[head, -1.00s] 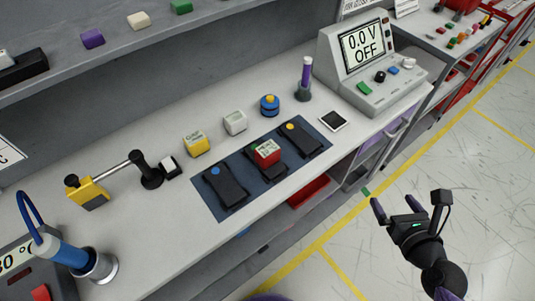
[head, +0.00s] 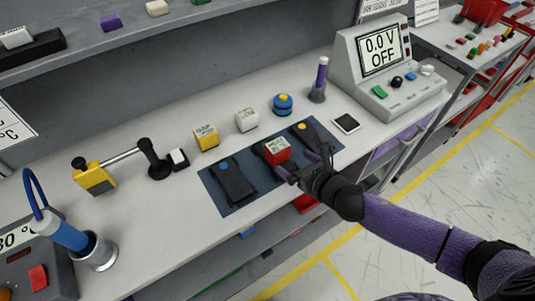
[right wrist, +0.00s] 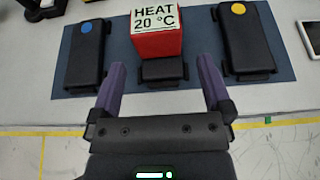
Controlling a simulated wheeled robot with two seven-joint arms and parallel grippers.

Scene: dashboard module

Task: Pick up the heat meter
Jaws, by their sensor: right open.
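The heat meter (head: 276,151) is a small red block with a white top face. In the right wrist view the heat meter (right wrist: 157,40) reads "HEAT 20 °C" and sits on the middle black module (right wrist: 163,72) on the dark blue mat (right wrist: 203,77). My right gripper (head: 301,165) is open and empty at the front side of the mat, facing the block. In the right wrist view its two purple fingers (right wrist: 161,66) are spread apart, with the block beyond and between them, not gripped. My left gripper is not in view.
Black modules with a blue button (head: 233,182) and a yellow button (head: 309,139) flank the block. A yellow gap meter (head: 206,138), a white cube (head: 247,120) and a blue knob (head: 283,104) stand behind. A voltmeter (head: 388,70) stands back right.

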